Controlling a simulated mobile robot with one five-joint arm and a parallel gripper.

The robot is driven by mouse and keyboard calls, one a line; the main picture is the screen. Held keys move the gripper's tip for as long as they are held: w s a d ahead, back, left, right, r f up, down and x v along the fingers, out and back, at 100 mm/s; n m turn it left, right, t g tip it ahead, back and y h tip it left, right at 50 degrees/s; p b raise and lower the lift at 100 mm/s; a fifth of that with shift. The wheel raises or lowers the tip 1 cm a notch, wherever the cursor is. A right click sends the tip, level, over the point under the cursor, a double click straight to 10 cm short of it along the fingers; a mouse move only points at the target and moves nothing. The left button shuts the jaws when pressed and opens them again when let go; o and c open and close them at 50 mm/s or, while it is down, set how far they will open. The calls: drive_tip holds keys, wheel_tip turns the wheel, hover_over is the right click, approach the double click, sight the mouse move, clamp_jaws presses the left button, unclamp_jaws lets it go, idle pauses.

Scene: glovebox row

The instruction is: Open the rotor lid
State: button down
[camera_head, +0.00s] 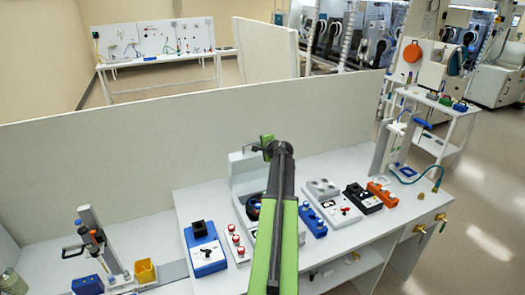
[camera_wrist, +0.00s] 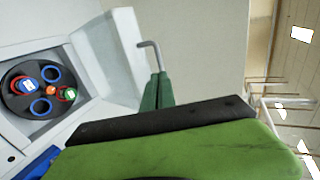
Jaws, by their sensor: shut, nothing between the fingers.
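A white bench device (camera_head: 243,166) stands behind my arm in the head view. In the wrist view its black round rotor (camera_wrist: 18,103) shows at the left, in a pale housing (camera_wrist: 84,98). Blue rings, red rings, a blue-capped and a green-capped piece, and an orange centre piece (camera_wrist: 52,90) show on it. My gripper (camera_wrist: 157,92) is shut and empty, to the right of the rotor. It also shows in the head view (camera_head: 267,140). A grey bent rod (camera_wrist: 152,50) shows just beyond the fingertips; I cannot tell whether they touch.
Left of my arm are a blue box with a black block (camera_head: 205,251) and a white panel with red knobs (camera_head: 234,244). To the right are a blue rack (camera_head: 312,222), a black box (camera_head: 362,198) and an orange piece (camera_head: 382,193). A pale partition (camera_head: 110,155) stands behind the bench.

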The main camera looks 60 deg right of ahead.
drive_tip(key=b+x, duration=0.2)
drive_tip(key=x, duration=0.6)
drive_tip(key=shift+f+b, duration=0.1)
drive_tip(key=shift+b, duration=0.25)
drive_tip(key=shift+w, duration=0.1)
drive_tip(key=shift+w+d, duration=0.1)
drive_tip(key=w+d, duration=0.5)
drive_tip(key=w, duration=0.2)
drive_tip(key=shift+f, duration=0.2)
drive_tip(key=shift+d+r, duration=0.1)
drive_tip(key=shift+r, duration=0.05)
wheel_tip(320, 180, up, 10)
drive_tip(key=p, duration=1)
hover_over(251, 144)
drive_tip(key=s+a, duration=0.2)
drive_tip(key=s, duration=0.1)
drive_tip(key=shift+s+f, duration=0.2)
